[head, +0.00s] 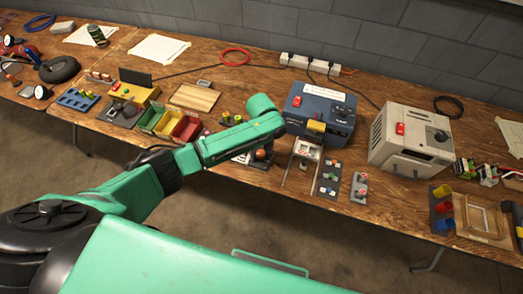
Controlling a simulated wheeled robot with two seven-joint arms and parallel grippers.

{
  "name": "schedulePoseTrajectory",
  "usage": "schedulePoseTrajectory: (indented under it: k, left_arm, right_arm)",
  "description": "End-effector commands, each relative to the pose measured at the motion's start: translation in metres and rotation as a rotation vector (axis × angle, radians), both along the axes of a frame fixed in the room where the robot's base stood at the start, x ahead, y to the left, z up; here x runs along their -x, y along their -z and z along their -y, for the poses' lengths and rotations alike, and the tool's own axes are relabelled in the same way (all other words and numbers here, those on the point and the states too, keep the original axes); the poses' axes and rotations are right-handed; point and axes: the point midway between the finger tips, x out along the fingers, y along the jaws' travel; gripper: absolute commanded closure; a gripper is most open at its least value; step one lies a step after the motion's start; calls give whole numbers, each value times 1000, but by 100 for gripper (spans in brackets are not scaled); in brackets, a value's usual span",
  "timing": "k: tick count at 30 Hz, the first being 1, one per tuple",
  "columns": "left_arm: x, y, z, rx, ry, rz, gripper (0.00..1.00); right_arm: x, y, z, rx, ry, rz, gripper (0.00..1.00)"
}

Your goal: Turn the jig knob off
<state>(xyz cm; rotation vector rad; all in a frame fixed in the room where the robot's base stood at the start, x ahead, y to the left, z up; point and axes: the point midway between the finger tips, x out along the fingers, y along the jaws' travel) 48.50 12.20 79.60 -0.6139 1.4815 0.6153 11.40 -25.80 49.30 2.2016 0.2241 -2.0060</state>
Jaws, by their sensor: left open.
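No part in view is clearly marked as the jig knob. The blue box (302,126) at the centre back has a red switch, dark controls and a yellow block on its front. The grey box (405,152) to its right has a red switch and a dark round knob (441,136). My left arm reaches in from the left over the table. My left gripper (262,150) is small and partly hidden below the green wrist, at the table's front edge, left of the blue box. It is open, with a small orange part close by. My right gripper is out of view.
A pale frame with two rails (304,153) and a dark plate of small parts (328,178) stand before the blue box. Coloured bins (168,122) lie left of my wrist. A power strip (308,64) lies behind. The right end holds a wooden tray and cups.

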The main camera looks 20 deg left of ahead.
Motion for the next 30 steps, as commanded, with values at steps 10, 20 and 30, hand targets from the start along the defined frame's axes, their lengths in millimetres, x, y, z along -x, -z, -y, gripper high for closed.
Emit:
schedulePoseTrajectory:
  k: [10,20,30]
  left_arm:
    - [0,1,0,1,0,1,74]
    - [0,0,0,0,-13,0,100]
    - [0,-2,1,1,-156,-2,100]
  right_arm:
    - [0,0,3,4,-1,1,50]
    - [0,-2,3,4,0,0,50]
    - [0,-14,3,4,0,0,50]
